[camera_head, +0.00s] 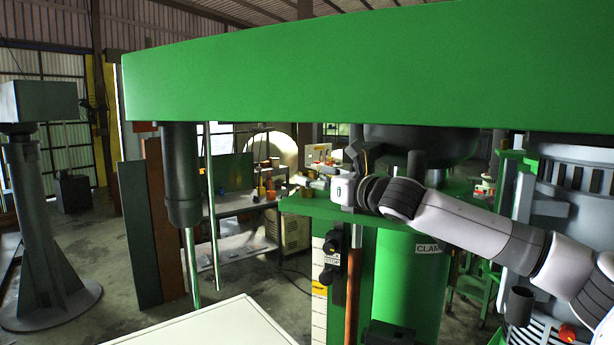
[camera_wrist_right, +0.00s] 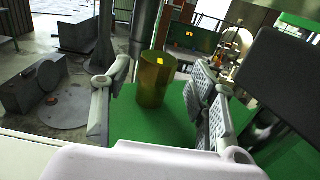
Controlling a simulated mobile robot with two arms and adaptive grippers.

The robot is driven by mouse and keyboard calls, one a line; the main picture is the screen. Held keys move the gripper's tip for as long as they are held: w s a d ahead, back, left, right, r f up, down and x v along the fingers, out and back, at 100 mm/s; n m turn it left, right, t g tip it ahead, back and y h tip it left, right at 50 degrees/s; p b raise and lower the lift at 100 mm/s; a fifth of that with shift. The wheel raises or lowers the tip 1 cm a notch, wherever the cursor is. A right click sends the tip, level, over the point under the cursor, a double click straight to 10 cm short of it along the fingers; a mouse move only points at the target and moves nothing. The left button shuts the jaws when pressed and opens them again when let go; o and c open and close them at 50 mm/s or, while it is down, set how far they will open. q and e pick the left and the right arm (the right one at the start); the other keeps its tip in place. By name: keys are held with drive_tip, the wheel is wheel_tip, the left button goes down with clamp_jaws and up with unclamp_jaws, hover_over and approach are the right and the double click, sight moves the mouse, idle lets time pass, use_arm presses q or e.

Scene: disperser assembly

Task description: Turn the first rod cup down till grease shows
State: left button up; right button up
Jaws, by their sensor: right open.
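The rod cup (camera_wrist_right: 153,82) is a brass-coloured upright cylinder with a small bright yellow patch near its top. It stands over the green plate (camera_wrist_right: 140,125) in the right wrist view. My right gripper (camera_wrist_right: 160,95) is open, one finger on each side of the cup, with a visible gap on both sides. How far the fingers reach along the cup is unclear. In the head view my right gripper (camera_head: 346,180) is at the green bracket (camera_head: 305,207), above a copper-coloured rod (camera_head: 353,290). It hides the cup there. No grease can be made out. My left gripper is not in view.
A big green beam (camera_head: 370,75) spans overhead. A dark cylinder with a steel shaft (camera_head: 181,180) hangs from it at left. A green column labelled "CLAMP" (camera_head: 405,285) stands beside the rod. A black control box (camera_head: 332,250) is below the bracket. A white surface (camera_head: 215,325) lies in front.

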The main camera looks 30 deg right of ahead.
sight(313, 178)
drive_tip(key=shift+w+a, duration=0.15)
drive_tip(key=shift+w, duration=0.9)
drive_tip(key=shift+w+a+r, duration=0.1)
drive_tip(key=shift+w+a, duration=0.05)
drive_tip(key=shift+w, duration=0.45)
drive_tip(key=shift+s, duration=0.1)
drive_tip(key=c, duration=0.3)
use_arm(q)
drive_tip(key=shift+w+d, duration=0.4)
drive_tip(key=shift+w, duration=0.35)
use_arm(e)
drive_tip(key=c, duration=0.9)
